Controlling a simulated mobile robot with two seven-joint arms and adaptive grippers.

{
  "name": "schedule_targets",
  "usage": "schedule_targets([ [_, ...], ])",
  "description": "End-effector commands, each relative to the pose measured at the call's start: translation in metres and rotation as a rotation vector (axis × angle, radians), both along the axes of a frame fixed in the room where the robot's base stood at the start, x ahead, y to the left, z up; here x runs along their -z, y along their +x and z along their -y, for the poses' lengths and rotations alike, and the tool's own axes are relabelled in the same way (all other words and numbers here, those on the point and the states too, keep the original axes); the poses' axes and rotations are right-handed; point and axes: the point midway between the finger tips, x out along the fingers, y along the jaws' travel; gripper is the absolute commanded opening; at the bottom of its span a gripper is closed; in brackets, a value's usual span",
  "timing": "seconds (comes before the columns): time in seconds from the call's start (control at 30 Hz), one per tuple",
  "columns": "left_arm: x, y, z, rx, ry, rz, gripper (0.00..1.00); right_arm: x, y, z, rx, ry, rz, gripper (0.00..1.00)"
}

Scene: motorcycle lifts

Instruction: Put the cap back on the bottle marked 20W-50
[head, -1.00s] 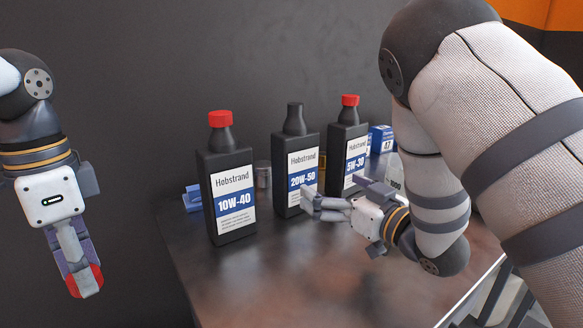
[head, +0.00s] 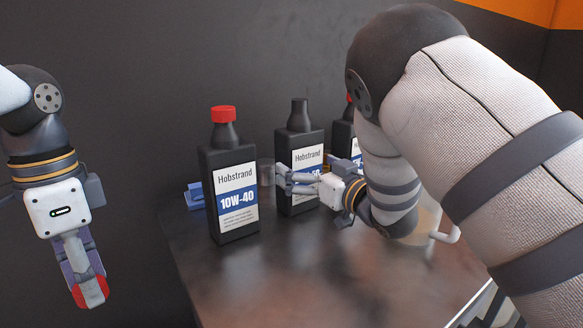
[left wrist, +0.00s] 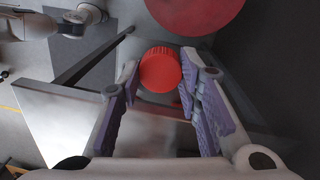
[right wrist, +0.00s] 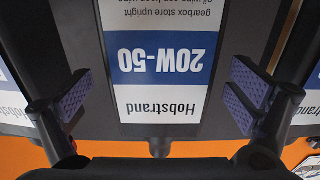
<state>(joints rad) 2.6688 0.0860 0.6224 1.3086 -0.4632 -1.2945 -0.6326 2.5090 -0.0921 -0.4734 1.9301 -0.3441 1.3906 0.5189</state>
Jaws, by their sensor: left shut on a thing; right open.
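The 20W-50 bottle (head: 300,135) stands upright and uncapped on the table, its dark neck bare. Its label fills the right wrist view (right wrist: 160,70), upside down there. My right gripper (head: 290,182) is open in front of this bottle; its fingers (right wrist: 158,105) stand apart to either side of the label, and I cannot tell whether they touch the bottle. My left gripper (head: 90,290) is shut on a red cap (left wrist: 160,70), held left of the table; the cap also shows at the fingertips in the head view (head: 92,293).
The capped 10W-40 bottle (head: 228,165) stands left of the 20W-50 bottle. Another red-capped bottle (head: 343,135) stands right of it, partly behind my right arm. A blue object (head: 194,196) lies behind the 10W-40 bottle. The table front (head: 290,270) is clear.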

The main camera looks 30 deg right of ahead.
Motion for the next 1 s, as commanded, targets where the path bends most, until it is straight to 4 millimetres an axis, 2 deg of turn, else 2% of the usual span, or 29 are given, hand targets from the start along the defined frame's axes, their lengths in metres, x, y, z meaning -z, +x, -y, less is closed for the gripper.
schedule_targets([
  [0.1,0.009,0.001,0.0,0.0,0.0,-0.013,0.23,0.003,0.019,-0.004,0.0,-0.002,-0.004,1.0],
  [0.2,0.011,0.001,0.0,0.0,0.0,-0.015,0.23,0.002,0.027,-0.005,0.0,0.0,-0.003,1.0],
  [0.53,0.01,0.001,0.0,0.0,0.0,-0.014,0.23,0.0,0.028,-0.005,0.001,0.001,-0.001,1.0],
  [0.57,0.01,0.001,0.0,0.0,0.0,-0.014,0.23,0.0,0.028,-0.005,0.001,0.001,-0.001,0.98],
  [0.87,0.01,0.001,0.0,0.0,0.0,-0.014,0.23,0.0,0.028,-0.005,0.001,0.001,-0.001,0.3],
  [0.9,0.01,0.001,0.0,0.0,0.0,-0.014,0.23,-0.002,0.028,-0.005,0.001,0.001,0.004,0.25],
  [1.0,0.01,0.001,0.0,0.0,0.0,-0.014,0.23,-0.002,0.028,-0.005,0.001,0.001,0.004,0.25],
])
